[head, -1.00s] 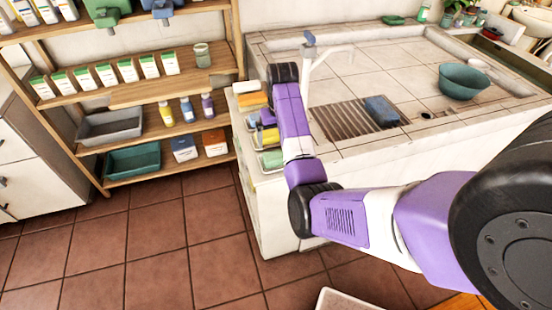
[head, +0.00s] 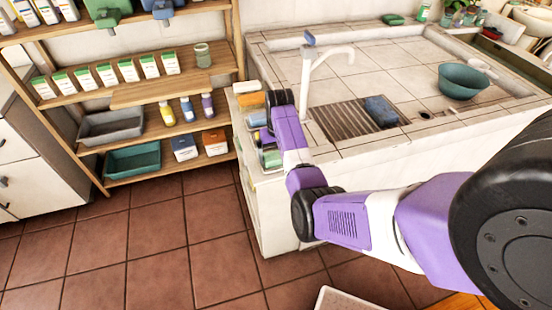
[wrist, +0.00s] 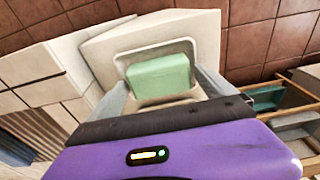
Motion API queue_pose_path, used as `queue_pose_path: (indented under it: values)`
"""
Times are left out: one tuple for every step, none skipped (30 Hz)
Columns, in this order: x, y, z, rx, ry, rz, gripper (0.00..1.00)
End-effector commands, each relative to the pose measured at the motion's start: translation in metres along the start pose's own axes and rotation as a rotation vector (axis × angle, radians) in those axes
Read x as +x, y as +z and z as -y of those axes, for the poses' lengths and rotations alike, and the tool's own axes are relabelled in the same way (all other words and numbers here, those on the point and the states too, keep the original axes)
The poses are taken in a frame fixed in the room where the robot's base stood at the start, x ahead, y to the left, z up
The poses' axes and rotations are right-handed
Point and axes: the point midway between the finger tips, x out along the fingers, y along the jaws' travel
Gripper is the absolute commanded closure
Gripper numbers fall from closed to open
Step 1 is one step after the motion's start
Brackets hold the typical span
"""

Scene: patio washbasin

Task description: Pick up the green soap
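The green soap (wrist: 160,77) is a pale green block lying in a white dish (wrist: 128,62) in the wrist view. In the head view the green soap (head: 271,158) shows small at the front end of a row on the basin's left ledge, partly hidden by my arm. My gripper (wrist: 162,88) is open, with one grey finger on each side of the soap's near part. I cannot tell whether the fingers touch the dish or the soap. In the head view my gripper is mostly hidden behind my purple wrist.
An orange block (head: 251,101) and other soaps sit farther back along the ledge. A white tap (head: 318,70), a blue block (head: 381,111) and a teal bowl (head: 463,82) are on the tiled basin. A wooden shelf (head: 160,92) stands to the left.

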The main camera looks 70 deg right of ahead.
Motion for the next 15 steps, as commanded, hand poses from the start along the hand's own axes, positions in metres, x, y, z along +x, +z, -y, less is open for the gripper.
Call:
queue_pose_path:
  values:
    - [-0.0001,0.0000,0.0000,0.000,0.000,0.000,0.18]
    - [-0.0001,0.0000,0.0000,0.000,0.000,0.000,0.24]
    - [-0.0001,0.0000,-0.0001,0.000,0.000,0.000,0.31]
    - [-0.0002,0.0000,0.0000,0.000,0.000,0.000,0.37]
    - [-0.0002,0.0000,0.0000,0.000,0.000,0.000,0.43]
    - [-0.0002,0.0000,-0.0001,0.000,0.000,0.000,0.51]
    - [-0.0002,0.0000,0.0000,0.000,0.000,0.000,0.57]
    - [-0.0002,0.0000,0.0000,0.000,0.000,0.000,0.63]
    - [-0.0007,-0.0004,0.0000,0.000,0.000,-0.001,0.71]
    - [-0.0007,-0.0004,0.0000,0.000,0.000,-0.001,0.75]
    - [-0.0007,-0.0004,0.0000,0.000,0.000,-0.001,0.75]
    - [-0.0007,-0.0004,0.0000,0.000,0.000,-0.001,0.75]
    - [-0.0007,-0.0004,0.0000,0.000,0.000,-0.001,0.75]
    - [-0.0008,-0.0004,0.0000,0.000,0.000,-0.001,0.75]
    - [-0.0009,-0.0005,0.0000,0.000,0.000,-0.001,0.75]
